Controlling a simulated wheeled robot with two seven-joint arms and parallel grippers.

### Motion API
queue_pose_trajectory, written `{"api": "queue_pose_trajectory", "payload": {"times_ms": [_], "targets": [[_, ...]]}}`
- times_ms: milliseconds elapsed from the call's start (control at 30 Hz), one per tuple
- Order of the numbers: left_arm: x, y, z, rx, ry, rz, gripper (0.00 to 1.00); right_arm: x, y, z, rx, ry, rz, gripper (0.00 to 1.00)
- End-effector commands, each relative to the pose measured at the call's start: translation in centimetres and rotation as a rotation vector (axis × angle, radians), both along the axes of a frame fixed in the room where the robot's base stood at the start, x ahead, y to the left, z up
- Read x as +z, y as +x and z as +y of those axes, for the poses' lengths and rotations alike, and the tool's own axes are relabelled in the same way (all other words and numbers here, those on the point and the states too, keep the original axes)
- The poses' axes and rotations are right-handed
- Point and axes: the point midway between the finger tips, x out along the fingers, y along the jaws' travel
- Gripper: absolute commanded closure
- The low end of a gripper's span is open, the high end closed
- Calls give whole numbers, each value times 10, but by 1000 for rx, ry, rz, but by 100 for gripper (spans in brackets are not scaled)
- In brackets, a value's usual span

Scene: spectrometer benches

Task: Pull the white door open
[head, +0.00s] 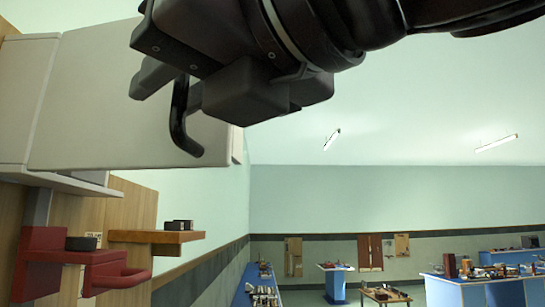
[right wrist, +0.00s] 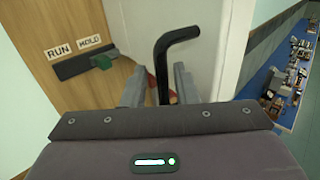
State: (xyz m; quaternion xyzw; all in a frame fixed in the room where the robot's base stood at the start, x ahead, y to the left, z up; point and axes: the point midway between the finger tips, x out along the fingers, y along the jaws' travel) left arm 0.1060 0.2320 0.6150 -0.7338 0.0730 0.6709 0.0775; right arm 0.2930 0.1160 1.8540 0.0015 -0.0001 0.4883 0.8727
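The white door (head: 105,95) is a flat pale panel at the upper left of the head view, and it also shows in the right wrist view (right wrist: 205,45). A black bent bar handle (head: 180,120) stands out from it, and its upper end curves over in the right wrist view (right wrist: 162,65). My right gripper (head: 172,88) is at the handle. Its two grey fingers (right wrist: 160,88) stand apart, with the handle between them and a gap visible on each side. I cannot tell how far the door stands open. My left gripper is out of view.
Below the door are a red bracket with a handle (head: 95,268) and a wooden shelf (head: 155,236) with a small dark block. A wooden board with RUN and HOLD labels (right wrist: 75,48) is beside the door. Blue benches (head: 470,290) stand far off; open room lies to the right.

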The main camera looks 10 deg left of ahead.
Motion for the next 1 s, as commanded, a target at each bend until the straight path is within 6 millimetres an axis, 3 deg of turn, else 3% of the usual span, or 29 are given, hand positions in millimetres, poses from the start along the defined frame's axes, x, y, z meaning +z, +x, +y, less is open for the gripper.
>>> {"api": "queue_pose_trajectory", "payload": {"times_ms": [167, 600, 1000], "targets": [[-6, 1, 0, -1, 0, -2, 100, -2, -4, -6, 0, 1, -1, 74], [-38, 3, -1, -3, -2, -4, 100, -2, -38, -60, -1, 1, -1, 74], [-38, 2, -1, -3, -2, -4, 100, 0, -41, -65, 0, -1, 1, 74]]}}
